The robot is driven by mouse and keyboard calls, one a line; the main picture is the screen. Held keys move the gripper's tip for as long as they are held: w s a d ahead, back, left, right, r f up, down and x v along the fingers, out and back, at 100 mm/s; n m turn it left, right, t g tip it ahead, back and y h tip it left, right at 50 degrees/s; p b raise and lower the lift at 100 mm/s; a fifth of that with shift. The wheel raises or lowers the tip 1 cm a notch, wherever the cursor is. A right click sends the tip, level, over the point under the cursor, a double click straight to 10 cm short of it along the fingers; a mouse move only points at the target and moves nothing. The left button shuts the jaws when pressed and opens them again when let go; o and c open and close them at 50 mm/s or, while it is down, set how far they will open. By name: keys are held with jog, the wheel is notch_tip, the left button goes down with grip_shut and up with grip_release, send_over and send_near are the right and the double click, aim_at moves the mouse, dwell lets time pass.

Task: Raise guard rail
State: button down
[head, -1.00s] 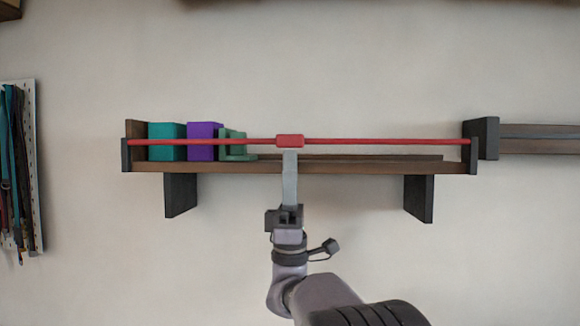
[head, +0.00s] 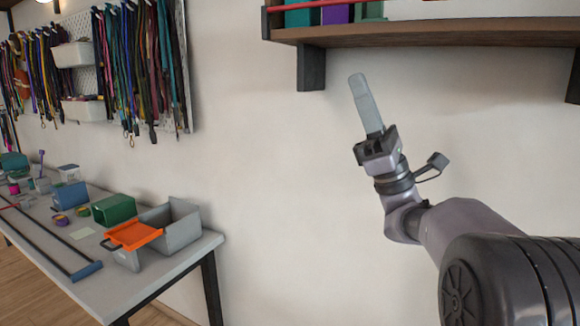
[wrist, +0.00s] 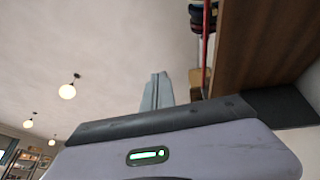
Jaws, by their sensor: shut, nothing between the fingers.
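The guard rail (head: 303,6) is a thin red rod along the front of the wall shelf (head: 430,37). In the head view only part of it shows at the top edge, crossing in front of the boxes; the rest is cut off. It also shows as a red line beside the shelf in the wrist view (wrist: 206,50). My gripper (head: 359,78) is shut and empty, its pale fingers together and pointing up. It is below the shelf, in front of the wall, apart from the rail. The fingers also show in the wrist view (wrist: 156,88).
Teal (head: 300,17), purple (head: 335,13) and green boxes stand on the shelf's left end. A dark bracket (head: 311,67) hangs under it. At left is a worktable (head: 190,250) with a grey bin (head: 180,226) and orange tray (head: 132,235). Cords hang on a pegboard above.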

jog(key=s+a+f+n+g+h, duration=0.2)
jog(key=s+a+f+h, duration=0.15)
jog(key=a, duration=0.45)
jog(key=s+a+f+n+g+h, duration=0.1)
jog(key=s+a+f+g+h, duration=0.2)
jog(key=a, duration=0.6)
jog(key=s+a+f+n+g+h, duration=0.2)
jog(key=s+a+f+n+h, duration=0.25)
jog(key=s+f+h, duration=0.7)
jog(key=s+d+f+n+h, duration=0.1)
jog(key=s+d+f+h, duration=0.15)
jog(key=f, duration=0.55)
jog(key=s+d+f+n+h, duration=0.1)
jog(key=s+d+f+n, duration=0.15)
jog(key=f, duration=0.55)
jog(key=s+d+f+n+t+h, duration=0.3)
jog(key=d+f+h, duration=0.2)
jog(key=d, duration=0.5)
jog(key=shift+f+h, duration=0.4)
jog(key=shift+h, duration=0.15)
